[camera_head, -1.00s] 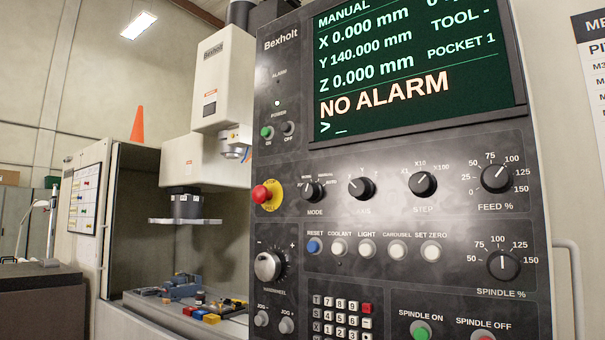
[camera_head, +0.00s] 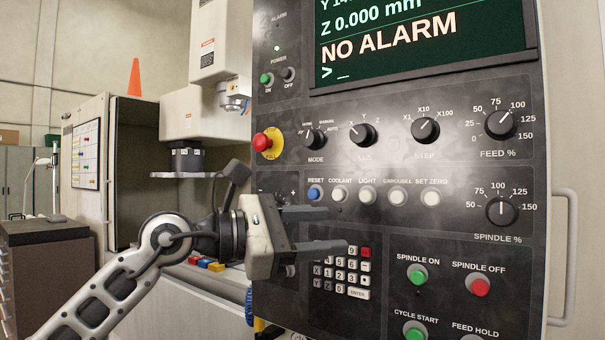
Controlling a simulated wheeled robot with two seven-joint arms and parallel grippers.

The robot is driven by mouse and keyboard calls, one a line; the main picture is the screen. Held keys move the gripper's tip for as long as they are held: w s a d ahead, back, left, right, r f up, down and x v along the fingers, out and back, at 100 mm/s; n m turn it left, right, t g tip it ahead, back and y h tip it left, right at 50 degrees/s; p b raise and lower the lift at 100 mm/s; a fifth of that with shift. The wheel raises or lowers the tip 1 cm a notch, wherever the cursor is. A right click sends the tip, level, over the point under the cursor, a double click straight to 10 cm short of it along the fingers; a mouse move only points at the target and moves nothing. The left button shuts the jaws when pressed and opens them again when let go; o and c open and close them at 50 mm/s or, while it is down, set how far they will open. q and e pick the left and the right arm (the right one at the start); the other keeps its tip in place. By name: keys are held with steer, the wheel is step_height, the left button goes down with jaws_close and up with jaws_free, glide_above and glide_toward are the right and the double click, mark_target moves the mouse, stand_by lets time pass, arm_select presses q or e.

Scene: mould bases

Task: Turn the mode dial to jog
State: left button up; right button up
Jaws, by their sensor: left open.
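The mode dial (camera_head: 314,139) is a black round knob at the upper left of the control panel (camera_head: 400,215), above its MODE label. Small position labels ring it. MANUAL and AUTO can be made out, but the rest are too small, and I cannot tell its exact setting. My left gripper (camera_head: 333,230) is open and empty, with its two fingers pointing right. It is below the mode dial, apart from it, in front of the panel's lower left. It hides the handwheel area and part of the keypad. My right gripper is not in view.
A red emergency stop (camera_head: 262,142) sits just left of the mode dial. The axis dial (camera_head: 362,135) is close on its right. A row of buttons with the blue reset button (camera_head: 314,194) lies below it. A grey handle (camera_head: 563,255) edges the panel's right side.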

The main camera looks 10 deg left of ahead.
arm_select(q)
steer(key=a+r+m+t+y, duration=0.35)
steer(key=a+r, duration=0.25)
steer(key=r, duration=0.2)
steer(key=t+y, duration=0.3)
steer(key=y, duration=0.1)
glide_toward(307, 139)
steer(key=shift+n, duration=0.35)
steer(key=p+x, duration=0.5)
steer(key=x, duration=0.3)
steer(key=shift+r, duration=0.15)
steer(key=shift+w+d, duration=0.15)
steer(key=shift+w, duration=0.15)
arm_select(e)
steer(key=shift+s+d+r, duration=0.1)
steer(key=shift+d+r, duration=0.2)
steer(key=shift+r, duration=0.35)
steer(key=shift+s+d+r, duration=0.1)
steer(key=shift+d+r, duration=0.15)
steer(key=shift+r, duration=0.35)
arm_select(q)
steer(key=c, duration=1)
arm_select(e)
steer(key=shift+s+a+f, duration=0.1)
